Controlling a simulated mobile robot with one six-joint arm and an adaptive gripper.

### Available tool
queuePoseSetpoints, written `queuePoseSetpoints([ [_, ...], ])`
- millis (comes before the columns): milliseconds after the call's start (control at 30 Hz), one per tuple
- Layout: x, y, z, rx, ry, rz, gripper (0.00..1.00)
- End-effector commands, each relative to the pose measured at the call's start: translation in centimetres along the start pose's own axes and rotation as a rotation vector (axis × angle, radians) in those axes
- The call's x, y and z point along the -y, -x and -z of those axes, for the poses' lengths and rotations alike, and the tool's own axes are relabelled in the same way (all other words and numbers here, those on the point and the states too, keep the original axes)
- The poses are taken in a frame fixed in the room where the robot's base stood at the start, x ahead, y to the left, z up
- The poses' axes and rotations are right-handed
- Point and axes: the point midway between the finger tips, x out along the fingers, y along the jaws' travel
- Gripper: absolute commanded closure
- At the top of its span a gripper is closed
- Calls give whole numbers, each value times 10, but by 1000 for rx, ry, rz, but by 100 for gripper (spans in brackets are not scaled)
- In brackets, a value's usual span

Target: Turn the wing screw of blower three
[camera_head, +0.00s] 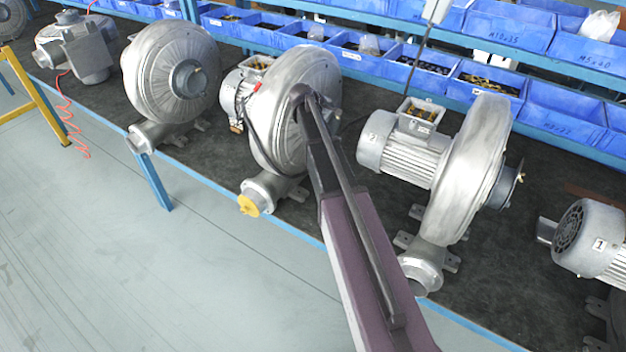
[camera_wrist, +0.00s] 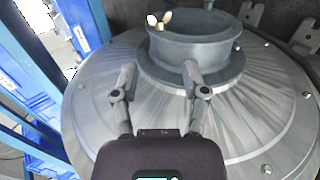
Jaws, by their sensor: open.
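The wing screw (camera_wrist: 160,20) shows as two pale yellow wings on the grey round inlet collar (camera_wrist: 190,48) of a silver blower in the wrist view. That blower (camera_head: 285,80) is the middle one in the head view; I cannot read its number there. My gripper (camera_wrist: 160,78) is open and empty in front of the collar, its two fingers apart. The wing screw lies beyond the fingertips, near the top of the picture, roughly in line with the gap between them. In the head view my arm covers part of the collar, and the wing screw cannot be made out.
To the right stands another blower (camera_head: 470,170) with its motor, and a motor marked 1 (camera_head: 600,240) is at the edge. More blowers (camera_head: 172,72) stand to the left. Blue parts bins (camera_head: 560,113) line the back of the bench. The floor in front is clear.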

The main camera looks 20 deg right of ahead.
Motion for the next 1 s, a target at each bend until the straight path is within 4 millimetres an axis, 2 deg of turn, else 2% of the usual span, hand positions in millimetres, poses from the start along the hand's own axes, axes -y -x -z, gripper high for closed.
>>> queuePoseSetpoints([
  [33, -2, 9, -1, 0, 1, 0, 42],
  [267, -2, 28, -1, 1, 1, 0, 42],
  [667, 42, 26, -14, 8, -65, 63, 42],
  [1000, 88, 29, -29, 21, -138, 139, 42],
])
